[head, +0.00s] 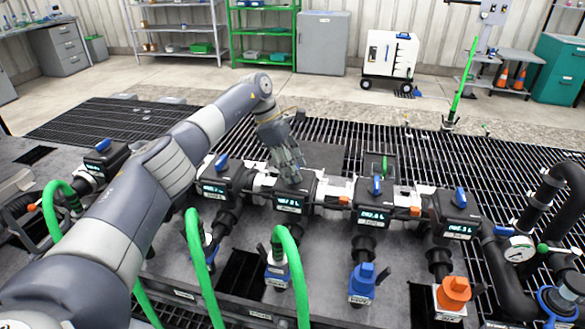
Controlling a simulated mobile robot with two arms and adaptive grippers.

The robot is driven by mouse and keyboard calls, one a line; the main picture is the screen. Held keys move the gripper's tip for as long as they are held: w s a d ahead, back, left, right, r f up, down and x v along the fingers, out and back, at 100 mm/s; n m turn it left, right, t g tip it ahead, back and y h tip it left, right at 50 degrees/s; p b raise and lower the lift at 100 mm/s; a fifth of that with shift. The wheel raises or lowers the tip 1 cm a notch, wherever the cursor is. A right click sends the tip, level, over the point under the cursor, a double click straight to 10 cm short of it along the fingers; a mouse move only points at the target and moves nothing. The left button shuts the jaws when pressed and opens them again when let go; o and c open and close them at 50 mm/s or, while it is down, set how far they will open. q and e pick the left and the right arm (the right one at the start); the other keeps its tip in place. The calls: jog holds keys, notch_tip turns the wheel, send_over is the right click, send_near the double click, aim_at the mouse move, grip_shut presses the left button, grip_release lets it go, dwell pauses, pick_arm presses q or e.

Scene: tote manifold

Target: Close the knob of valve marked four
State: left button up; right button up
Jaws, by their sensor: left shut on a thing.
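Several black valve units with lit displays and blue knobs on top stand in a row on the grey manifold. My left gripper (289,176) reaches down onto the top of the middle unit (294,198). It is shut on that unit's knob, which the fingers hide. Neighbouring units show their blue knobs, one to the left (221,162) and two to the right (376,185) (460,197). The small labels under the displays are too small to read, so I cannot tell which is marked four. My right gripper is not in view.
Green hoses (292,265) rise in front of the row. Lower fittings include a blue one (362,284) and an orange one (454,293). Black pipes with a gauge (519,248) stand at the right. Floor grating (440,150) lies behind; shelves and a white cart (389,55) are farther back.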

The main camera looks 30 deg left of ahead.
pick_arm(q)
jog(key=shift+m, duration=0.5)
jog(key=o, duration=1.1)
jog(key=shift+c, duration=0.2)
jog(key=v, duration=1.2)
jog(key=shift+w, duration=0.2)
